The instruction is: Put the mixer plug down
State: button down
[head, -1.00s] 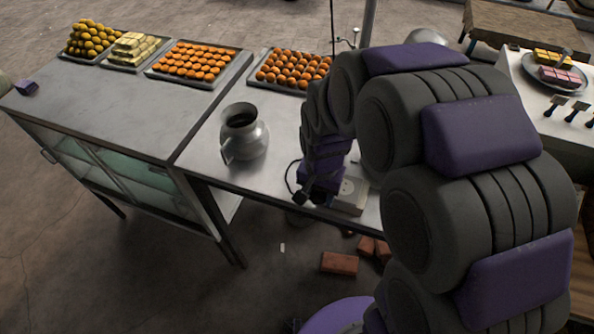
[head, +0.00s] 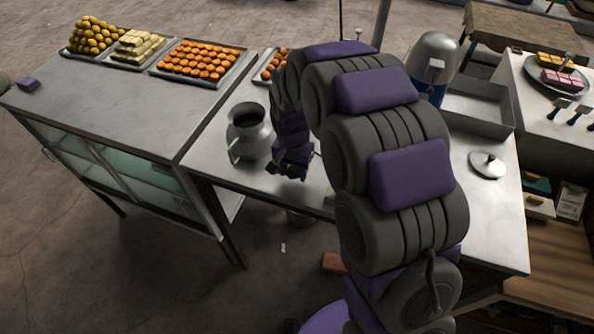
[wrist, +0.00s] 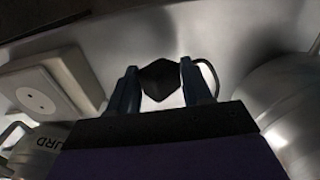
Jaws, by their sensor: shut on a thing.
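The mixer plug (wrist: 161,80) is a dark, blocky piece in the wrist view, held between the two fingertips of my gripper (wrist: 160,88). Its cord (wrist: 208,72) curves off to the right of the fingers. A pale metal surface lies behind it; I cannot tell whether the plug touches it. In the head view my gripper (head: 287,170) is over the front part of the metal table, right of the metal jug, and the plug is too small and dark to make out there. A socket box (wrist: 50,88) with round holes is left of the fingers in the wrist view.
The metal jug (head: 248,133) stands close to my gripper. A silver and blue mixer (head: 433,66), an empty metal tray (head: 478,106) and a lid (head: 487,164) are to the right. Sweets trays (head: 203,61) fill the back. The table's front edge is near.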

aim_at(294, 168)
jog(key=shift+a+f, duration=0.65)
jog(key=shift+a, duration=0.15)
jog(key=d, duration=0.3)
jog(key=shift+d, duration=0.15)
jog(key=shift+d+f, duration=0.15)
jog(key=shift+d, duration=0.1)
jog(key=shift+f, duration=0.1)
jog(key=shift+a+f, duration=0.2)
jog(key=shift+a, duration=0.8)
jog(key=c, duration=0.7)
grip_release()
jog(key=shift+s+a, duration=0.1)
jog(key=shift+a, duration=0.45)
jog(key=shift+o, duration=0.6)
jog(key=shift+d, duration=0.1)
jog(key=shift+o, duration=0.5)
jog(key=shift+d, duration=0.9)
jog(key=shift+a+r, duration=0.25)
jog(key=shift+r, duration=0.15)
notch_tip(294, 168, up, 12)
jog(key=shift+f, duration=0.15)
jog(key=shift+r, duration=0.35)
jog(key=shift+a, duration=0.25)
